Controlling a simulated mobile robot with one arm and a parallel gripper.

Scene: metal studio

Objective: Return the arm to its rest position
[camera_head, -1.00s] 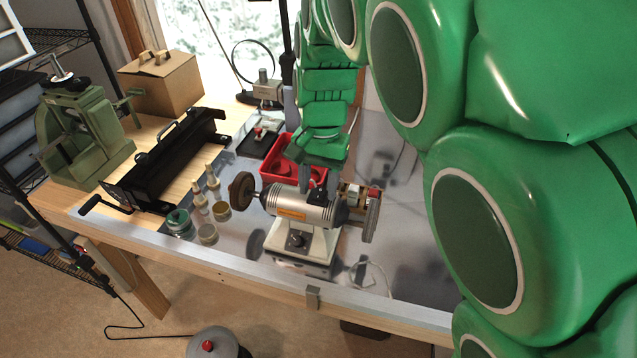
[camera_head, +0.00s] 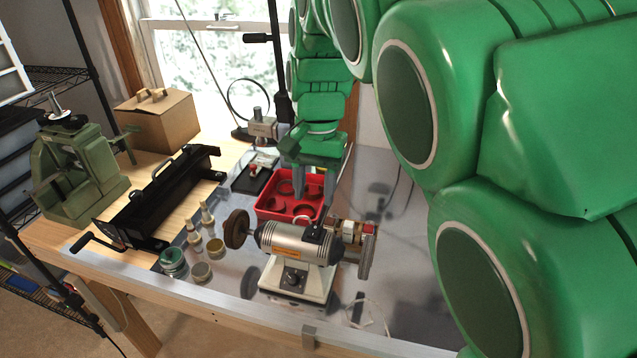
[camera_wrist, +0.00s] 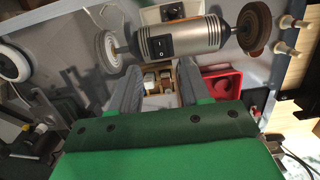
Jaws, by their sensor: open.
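My green arm reaches down from the top right in the head view. My gripper (camera_head: 314,186) hangs over the workbench, behind the bench grinder (camera_head: 298,250) and over the red tray (camera_head: 270,207). In the wrist view my gripper (camera_wrist: 158,82) has its two grey fingers spread apart with nothing held between them. The grinder (camera_wrist: 180,40) lies beyond the fingertips there, and a part of the red tray (camera_wrist: 222,88) shows to the right of the fingers.
A black sheet bender (camera_head: 165,195), a green press (camera_head: 75,170) and a cardboard box (camera_head: 157,118) stand on the left of the bench. Small jars (camera_head: 173,262) and bottles stand left of the grinder. The bench right of the grinder is mostly bare.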

